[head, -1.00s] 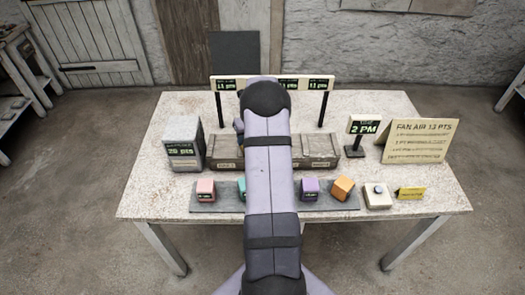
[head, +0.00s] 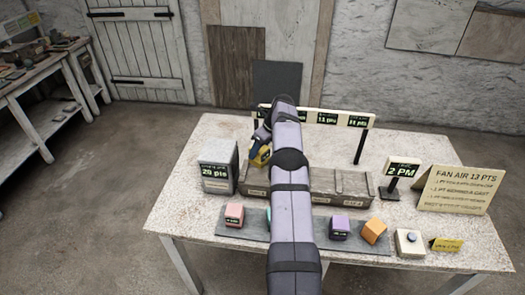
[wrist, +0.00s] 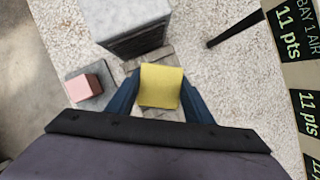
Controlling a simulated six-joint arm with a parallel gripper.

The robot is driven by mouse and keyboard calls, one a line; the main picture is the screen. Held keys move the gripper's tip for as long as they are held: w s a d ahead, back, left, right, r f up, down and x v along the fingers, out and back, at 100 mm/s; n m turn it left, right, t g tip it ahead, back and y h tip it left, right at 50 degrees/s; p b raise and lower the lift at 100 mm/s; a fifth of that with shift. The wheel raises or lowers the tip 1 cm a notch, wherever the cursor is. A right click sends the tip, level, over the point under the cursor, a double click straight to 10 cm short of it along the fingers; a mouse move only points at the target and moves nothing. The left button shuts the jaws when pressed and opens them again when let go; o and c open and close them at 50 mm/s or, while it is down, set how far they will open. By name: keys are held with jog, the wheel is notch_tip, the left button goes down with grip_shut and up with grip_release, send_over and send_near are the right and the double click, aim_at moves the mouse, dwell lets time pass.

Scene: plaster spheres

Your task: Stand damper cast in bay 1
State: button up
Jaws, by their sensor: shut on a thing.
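My gripper (head: 262,148) is shut on a yellow cast (head: 260,156). In the wrist view the yellow cast (wrist: 161,86) sits between the two blue fingers of my gripper (wrist: 161,95). The cast's name cannot be read. It is over or near the left end of the wooden bay crate (head: 345,188); its height above the crate cannot be told. My arm hides part of the crate. A display board (head: 345,118) behind the crate reads 11 pts in several places; its left panel reads BAY 1 AIR in the wrist view (wrist: 287,18).
A grey box (head: 217,170) reading 20 pts stands left of the crate. Pink (head: 234,214), purple (head: 340,227) and orange (head: 374,231) blocks stand in front on a grey strip (head: 263,243). A 2 PM sign (head: 401,171) and fan air card (head: 455,190) stand right.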

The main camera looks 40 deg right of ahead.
aim_at(259, 162)
jog(key=shift+r, duration=0.15)
dwell(0.4)
jog(key=shift+f+b, duration=1.5)
jog(key=shift+f, duration=1.4)
jog(key=shift+f+b, duration=0.7)
jog(key=o, duration=1.4)
jog(key=shift+r+p, duration=1.3)
jog(key=shift+r, duration=0.7)
